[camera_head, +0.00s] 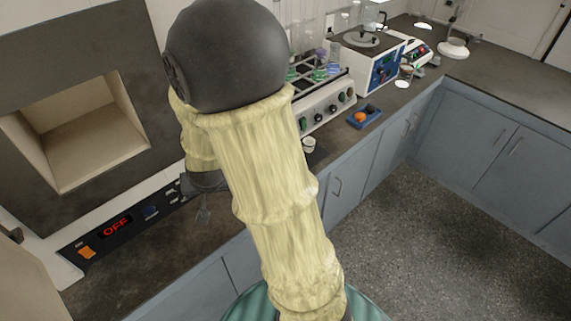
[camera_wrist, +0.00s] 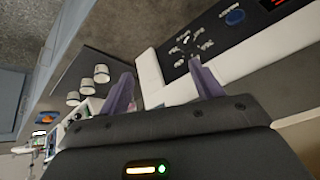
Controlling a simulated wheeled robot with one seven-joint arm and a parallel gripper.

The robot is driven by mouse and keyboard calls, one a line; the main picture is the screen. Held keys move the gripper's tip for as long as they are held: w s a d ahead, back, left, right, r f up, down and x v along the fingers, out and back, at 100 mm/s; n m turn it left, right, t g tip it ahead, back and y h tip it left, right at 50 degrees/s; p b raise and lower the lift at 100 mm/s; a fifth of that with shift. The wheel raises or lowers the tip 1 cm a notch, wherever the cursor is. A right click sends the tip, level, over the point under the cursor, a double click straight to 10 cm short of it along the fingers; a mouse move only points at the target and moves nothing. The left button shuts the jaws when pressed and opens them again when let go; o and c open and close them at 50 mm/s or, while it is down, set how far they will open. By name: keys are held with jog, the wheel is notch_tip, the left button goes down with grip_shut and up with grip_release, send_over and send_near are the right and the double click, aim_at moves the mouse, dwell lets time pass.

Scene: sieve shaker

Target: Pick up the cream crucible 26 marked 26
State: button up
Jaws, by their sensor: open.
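In the head view one cream crucible (camera_head: 308,145) shows beside my arm; my arm hides the others. My gripper (camera_head: 203,215) is open and empty over the counter in front of the furnace. In the wrist view its two fingers (camera_wrist: 160,76) are spread, with the crucibles left of them.
A furnace (camera_head: 95,145) with an open chamber and an "OFF" display stands at the left. A rack with flasks (camera_head: 318,75), a blue tray with an orange item (camera_head: 362,117) and a white instrument (camera_head: 368,62) stand farther along the counter. Bare counter (camera_head: 130,265) lies near the furnace panel.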

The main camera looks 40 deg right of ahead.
jog(key=w+d+f+m+t+h+b, duration=0.1)
jog(key=w+d+f+m+h+b, duration=0.1)
jog(key=w+d+f+m+h, duration=0.45)
jog(key=s+d+f+m+g+h, duration=0.1)
jog(key=d+h, duration=0.1)
jog(key=d, duration=0.2)
jog(key=s+d+f+m+g+h+b, duration=0.1)
jog(key=s+d+f+h, duration=0.1)
jog(key=d, duration=0.3)
jog(key=shift+d+f+m+h, duration=0.15)
jog(key=shift+d+m+h, duration=0.2)
jog(key=shift+h, duration=0.3)
jog(key=p+x, duration=0.1)
jog(key=x, duration=1.1)
jog(key=shift+d+f+p, duration=0.1)
jog(key=shift+p, duration=0.3)
jog(key=p+x, duration=0.1)
jog(key=x, duration=0.4)
jog(key=shift+s+f+p, duration=0.1)
jog(key=shift+f+p, duration=0.1)
jog(key=shift+p, duration=0.1)
